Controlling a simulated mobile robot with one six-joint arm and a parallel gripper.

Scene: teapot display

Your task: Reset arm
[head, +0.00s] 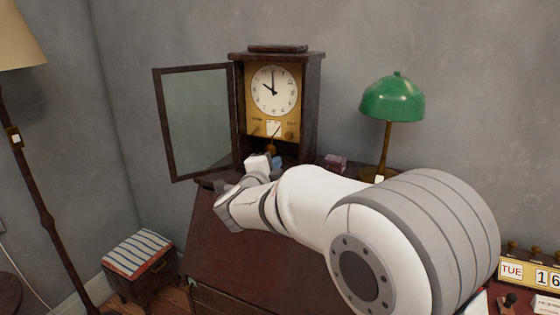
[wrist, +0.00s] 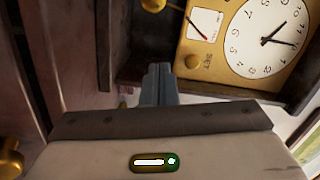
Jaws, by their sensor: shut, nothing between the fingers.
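My white arm reaches over the dark red desk (head: 235,255) toward the clock cabinet (head: 313,110). My gripper shows in the wrist view (wrist: 160,75) with its two grey-blue fingers together and nothing between them. In the head view the gripper (head: 277,160) is small and partly hidden at the foot of the clock cabinet. The clock's glass door (head: 195,120) stands open to the left. The clock face (head: 274,90) and gold panel are uncovered, and they also show turned over in the wrist view (wrist: 262,38).
A green lamp (head: 392,100) and a small dark reddish box (head: 335,162) stand right of the clock. A date block (head: 527,273) is at far right. A striped stool (head: 137,252) and floor lamp (head: 30,185) stand at left. The desk's left front is clear.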

